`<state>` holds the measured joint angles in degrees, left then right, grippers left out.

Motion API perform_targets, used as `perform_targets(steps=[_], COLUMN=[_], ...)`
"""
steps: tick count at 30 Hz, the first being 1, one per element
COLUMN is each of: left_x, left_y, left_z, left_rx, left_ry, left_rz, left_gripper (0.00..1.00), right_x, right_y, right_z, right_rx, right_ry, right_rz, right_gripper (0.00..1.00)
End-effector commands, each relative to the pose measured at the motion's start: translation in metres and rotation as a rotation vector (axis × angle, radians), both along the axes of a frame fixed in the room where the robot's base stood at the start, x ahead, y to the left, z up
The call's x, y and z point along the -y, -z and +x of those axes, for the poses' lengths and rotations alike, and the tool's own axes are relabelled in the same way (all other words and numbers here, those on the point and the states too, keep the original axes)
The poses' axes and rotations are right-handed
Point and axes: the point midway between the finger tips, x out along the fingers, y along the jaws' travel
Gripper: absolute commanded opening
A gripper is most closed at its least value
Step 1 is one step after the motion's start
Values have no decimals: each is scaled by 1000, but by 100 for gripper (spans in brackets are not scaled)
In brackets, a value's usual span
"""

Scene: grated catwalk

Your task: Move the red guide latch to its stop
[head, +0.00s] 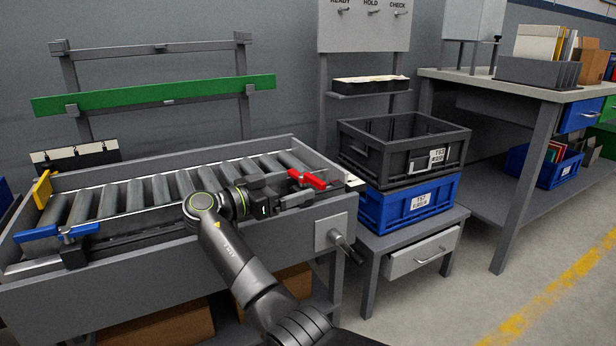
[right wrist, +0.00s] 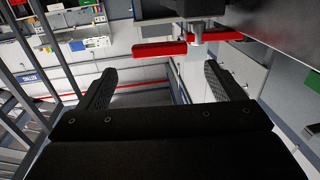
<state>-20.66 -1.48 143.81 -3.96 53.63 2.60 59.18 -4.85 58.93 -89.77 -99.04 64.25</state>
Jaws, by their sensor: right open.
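In the right wrist view the latch (right wrist: 160,49) shows as a red bar on a grey post, ahead of and between my fingers. My right gripper (head: 296,196) is open, over the right end of the rollers, close to the latch on its near side. In the right wrist view its fingers (right wrist: 160,85) stand apart with nothing between them. I cannot tell from here whether a finger touches the latch. My left gripper is not in view.
A blue handle (head: 60,233) and a yellow tab (head: 42,190) are at the conveyor's left end. A crank (head: 340,242) juts from its front right. A black crate (head: 405,150) rests on a blue crate (head: 415,200) to the right. The floor at right is clear.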

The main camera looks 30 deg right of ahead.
Motion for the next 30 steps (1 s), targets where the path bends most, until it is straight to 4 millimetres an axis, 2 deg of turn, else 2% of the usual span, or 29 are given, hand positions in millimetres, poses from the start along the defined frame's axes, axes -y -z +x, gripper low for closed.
perform_targets(steps=[1,6,12,18,26,30], left_x=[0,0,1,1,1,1], left_y=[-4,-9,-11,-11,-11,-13], left_z=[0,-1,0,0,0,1], left_rx=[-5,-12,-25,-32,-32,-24], left_ry=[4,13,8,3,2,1], left_rz=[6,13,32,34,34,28], left_gripper=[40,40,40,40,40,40], right_x=[-15,-55,-89,-102,-103,-103], right_y=[-3,-2,-1,0,0,0], right_z=[-2,-8,-13,-15,-15,-15], right_rx=[-1,-1,-2,1,1,1], right_ry=[-3,-4,-1,1,1,1], right_rz=[2,1,0,-1,-1,0], right_gripper=[88,88,88,88,88,71])
